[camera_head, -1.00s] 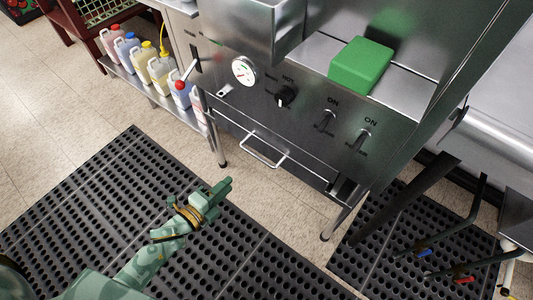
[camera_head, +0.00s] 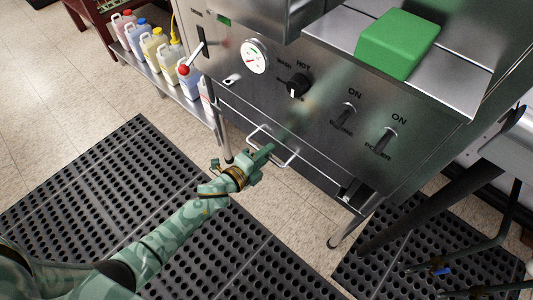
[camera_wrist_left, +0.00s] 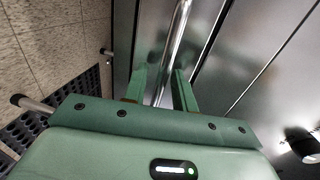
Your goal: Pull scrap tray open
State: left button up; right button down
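The scrap tray (camera_head: 312,172) is a steel drawer low under the machine's control panel and looks pushed in. Its bar handle (camera_head: 289,162) sticks out at the front. My left gripper (camera_head: 264,153) is at the handle and hides part of it. In the left wrist view the handle bar (camera_wrist_left: 178,35) runs into the gap between the two open green fingers (camera_wrist_left: 160,88). Space shows beside the bar, and I cannot tell if either finger touches it. My right gripper is not in view.
The control panel (camera_head: 325,105) with knob, gauge and switches is just above the tray. A green block (camera_head: 398,42) sits on the ledge. Several jugs (camera_head: 155,48) stand on a shelf at left. Black mats (camera_head: 110,200) cover the floor.

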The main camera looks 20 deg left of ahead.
pick_arm(q)
jog(key=shift+w, duration=0.15)
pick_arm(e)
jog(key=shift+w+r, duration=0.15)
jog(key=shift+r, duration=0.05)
pick_arm(q)
grip_shut()
